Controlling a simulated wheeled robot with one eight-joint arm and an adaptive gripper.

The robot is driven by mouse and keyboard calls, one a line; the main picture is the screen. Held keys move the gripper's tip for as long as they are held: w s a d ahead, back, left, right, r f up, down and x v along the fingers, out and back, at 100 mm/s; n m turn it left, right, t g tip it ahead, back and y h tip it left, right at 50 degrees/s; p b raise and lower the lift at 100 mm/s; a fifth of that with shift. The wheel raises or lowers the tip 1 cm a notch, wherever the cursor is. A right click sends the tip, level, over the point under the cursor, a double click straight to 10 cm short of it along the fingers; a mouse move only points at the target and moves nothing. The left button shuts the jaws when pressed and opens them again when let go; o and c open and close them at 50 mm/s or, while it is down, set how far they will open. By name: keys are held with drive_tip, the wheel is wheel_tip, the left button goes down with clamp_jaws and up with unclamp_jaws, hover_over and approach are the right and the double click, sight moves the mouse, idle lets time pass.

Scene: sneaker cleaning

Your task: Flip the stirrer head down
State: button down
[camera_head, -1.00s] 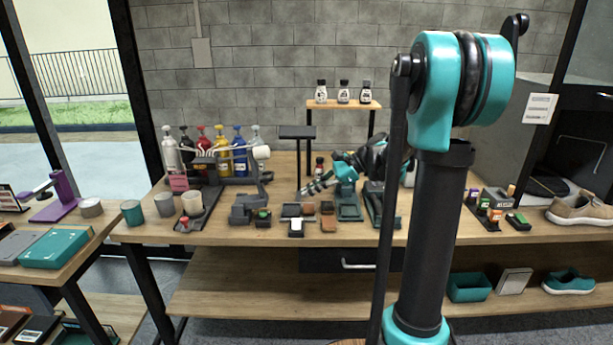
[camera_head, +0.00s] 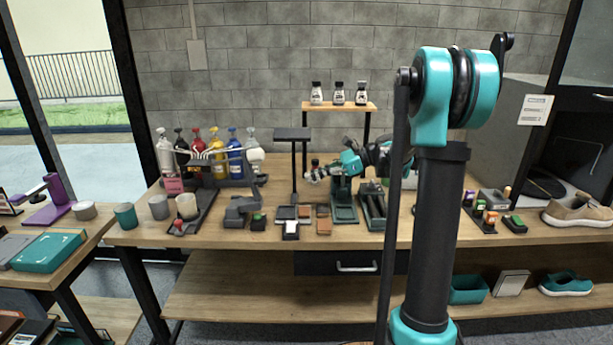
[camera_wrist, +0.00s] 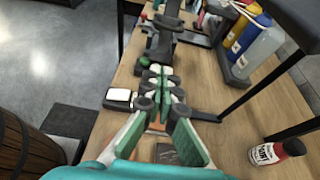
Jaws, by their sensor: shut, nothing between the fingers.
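A dark grey device (camera_head: 241,207) with a green button (camera_head: 258,217) sits on the workbench, left of my gripper. I take it for the stirrer. My gripper (camera_head: 311,177) is shut and empty, raised above the bench to the right of the device and pointing left. In the wrist view its fingertips (camera_wrist: 158,72) are close together, apart from the device. Which part is the stirrer head is hard to tell.
Several coloured bottles (camera_head: 234,154) stand behind the device. A black stand (camera_head: 291,135) rises behind my gripper. A small bottle (camera_wrist: 276,152) stands near it. Low trays (camera_head: 344,213) and blocks lie below. A beaker (camera_head: 187,206) stands left of the device.

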drive_tip(key=a+f, duration=0.1)
drive_tip(key=a, duration=1)
drive_tip(key=shift+w, duration=0.1)
